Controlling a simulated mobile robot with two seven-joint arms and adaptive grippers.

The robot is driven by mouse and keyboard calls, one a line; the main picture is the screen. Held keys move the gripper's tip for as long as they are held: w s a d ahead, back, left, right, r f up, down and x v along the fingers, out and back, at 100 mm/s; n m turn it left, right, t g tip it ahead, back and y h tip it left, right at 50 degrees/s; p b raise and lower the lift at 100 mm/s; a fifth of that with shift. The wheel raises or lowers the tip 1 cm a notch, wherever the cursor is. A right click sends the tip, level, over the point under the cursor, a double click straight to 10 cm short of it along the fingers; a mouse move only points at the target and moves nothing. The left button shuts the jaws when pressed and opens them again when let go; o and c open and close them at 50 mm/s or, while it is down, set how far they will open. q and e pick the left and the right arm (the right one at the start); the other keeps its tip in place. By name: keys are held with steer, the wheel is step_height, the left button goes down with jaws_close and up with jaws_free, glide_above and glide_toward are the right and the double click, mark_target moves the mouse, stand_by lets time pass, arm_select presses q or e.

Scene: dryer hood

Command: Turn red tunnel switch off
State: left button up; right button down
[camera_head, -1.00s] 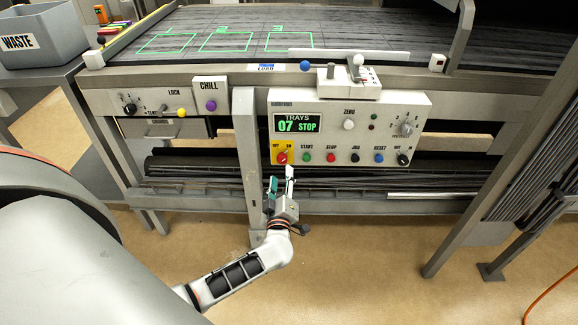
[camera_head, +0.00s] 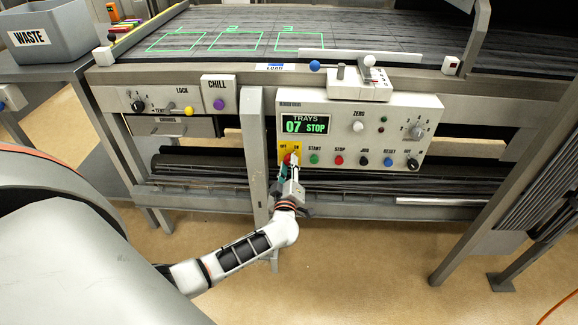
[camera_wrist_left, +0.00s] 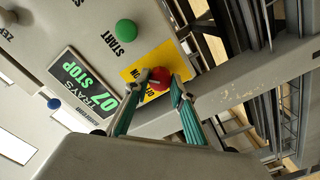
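The red switch knob (camera_head: 287,159) sits on a yellow plate marked OFF and ON, at the lower left of the white control panel (camera_head: 352,146). My left gripper (camera_head: 290,166) is at the knob, partly covering it in the head view. In the left wrist view the red knob (camera_wrist_left: 159,79) lies between the two green-grey fingertips of my left gripper (camera_wrist_left: 160,80). The fingertips are apart, one on each side and very close to it. I cannot tell whether both press on it, nor clearly which way the knob points. My right gripper is not in view.
The panel display (camera_head: 306,125) reads TRAYS 07 STOP. The green START button (camera_head: 314,159) and red STOP button (camera_head: 339,160) are just right of the switch. A grey upright post (camera_head: 254,155) stands close on its left. The conveyor (camera_head: 230,30) is above.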

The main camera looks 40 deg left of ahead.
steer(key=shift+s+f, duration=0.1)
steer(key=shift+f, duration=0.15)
arm_select(q)
steer(key=shift+n, duration=0.3)
steer(key=n, duration=0.5)
steer(key=shift+n, duration=0.4)
steer(key=n+b, duration=0.1)
steer(key=n, duration=0.3)
steer(key=shift+f, duration=0.1)
steer(key=shift+d+n, duration=0.1)
steer(key=shift+n, duration=1)
steer(key=n+b, duration=0.1)
steer(key=n, duration=0.3)
steer(key=shift+b, duration=0.3)
steer(key=shift+n, duration=0.5)
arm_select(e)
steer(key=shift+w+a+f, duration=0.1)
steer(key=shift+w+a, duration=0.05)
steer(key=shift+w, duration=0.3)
arm_select(q)
steer(key=shift+n, duration=0.3)
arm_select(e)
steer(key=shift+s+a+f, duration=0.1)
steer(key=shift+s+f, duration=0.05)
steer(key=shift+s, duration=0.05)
